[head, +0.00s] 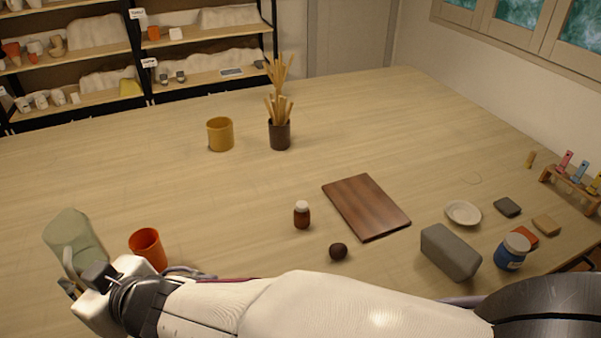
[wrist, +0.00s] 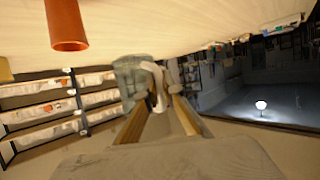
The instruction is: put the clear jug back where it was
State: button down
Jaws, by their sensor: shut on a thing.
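The clear jug (head: 72,232) is a pale grey-green, see-through vessel at the far left of the head view. It looks tilted there. My gripper (head: 73,284) is at its near, lower side in the head view, shut on it. In the wrist view the jug (wrist: 130,75) is at the fingertips of my gripper (wrist: 160,98), with a pale curved part, perhaps its handle, between the fingers. I cannot tell whether the jug touches the table. My wrist hides part of the contact in the head view.
An orange cup (head: 147,247) stands close right of the jug. A yellow mug (head: 220,134) and a dark pot of wooden tools (head: 280,134) stand farther back. A brown bottle (head: 302,215) and a wooden board (head: 366,207) are right of centre. The left-middle table is clear.

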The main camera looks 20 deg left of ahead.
jog(key=shift+r, duration=0.9)
jog(key=w+d+m+t+h, duration=0.1)
jog(key=w+d+m+t, duration=0.35)
jog(key=w, duration=0.75)
jog(key=w+d+m+t, duration=0.1)
jog(key=w+d+t, duration=0.1)
jog(key=w+d, duration=0.75)
notch_tip(320, 180, down, 5)
jog(key=w+a, duration=0.2)
jog(key=shift+a+f, duration=0.15)
jog(key=shift+a, duration=0.15)
jog(key=shift+w+f, duration=0.1)
jog(key=shift+f, duration=3.05)
jog(key=shift+f, duration=0.1)
jog(key=shift+f, duration=1.75)
jog(key=shift+f, duration=0.15)
